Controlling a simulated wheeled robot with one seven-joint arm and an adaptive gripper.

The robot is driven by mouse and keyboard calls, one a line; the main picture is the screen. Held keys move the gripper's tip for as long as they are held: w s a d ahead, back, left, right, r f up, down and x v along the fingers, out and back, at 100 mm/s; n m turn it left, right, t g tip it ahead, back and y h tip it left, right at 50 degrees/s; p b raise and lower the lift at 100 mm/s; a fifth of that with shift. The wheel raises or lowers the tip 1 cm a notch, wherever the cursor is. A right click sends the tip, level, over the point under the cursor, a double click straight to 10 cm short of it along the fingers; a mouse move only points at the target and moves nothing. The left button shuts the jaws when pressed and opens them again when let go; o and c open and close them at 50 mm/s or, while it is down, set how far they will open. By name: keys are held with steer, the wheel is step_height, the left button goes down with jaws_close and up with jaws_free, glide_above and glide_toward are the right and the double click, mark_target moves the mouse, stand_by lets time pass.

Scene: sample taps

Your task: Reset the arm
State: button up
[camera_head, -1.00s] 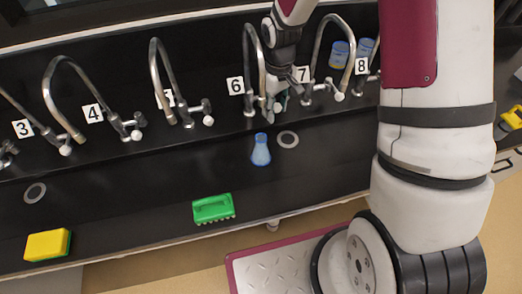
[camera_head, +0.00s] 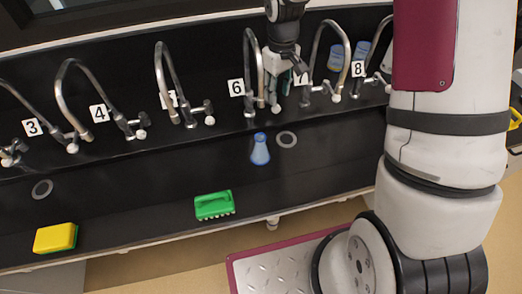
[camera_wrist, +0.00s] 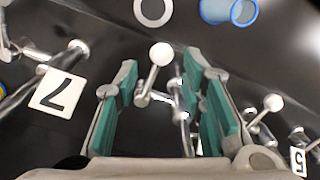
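My gripper (camera_head: 284,80) is raised among the curved metal taps, between the tap by label 6 (camera_head: 236,88) and the tap by label 7 (camera_head: 302,77). In the wrist view my gripper (camera_wrist: 165,100) has its two green-padded fingers apart, with nothing held between them. A tap handle with a white knob (camera_wrist: 160,54) shows in the gap between the fingers, beyond them. I cannot tell whether a finger touches any tap.
A green brush (camera_head: 214,205) and a yellow sponge (camera_head: 55,238) lie near the front edge. Blue containers (camera_head: 336,58) stand behind tap 7. The middle counter is mostly clear.

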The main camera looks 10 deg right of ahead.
steer(key=shift+r, duration=0.2)
stand_by(0.4)
steer(key=shift+r, duration=0.3)
steer(key=s+r+m+t, duration=0.2)
steer(key=s+r, duration=0.6)
steer(key=r, duration=0.3)
steer(key=s+r+m+t, duration=0.1)
steer(key=s+r+t, duration=0.1)
steer(key=s+r, duration=0.65)
steer(key=s+r+m+t+b, duration=0.1)
steer(key=s+r, duration=0.2)
steer(key=s, duration=0.5)
steer(key=shift+s+r+m+t, duration=0.15)
steer(key=shift+r+m+t, duration=0.15)
steer(key=shift+d, duration=0.1)
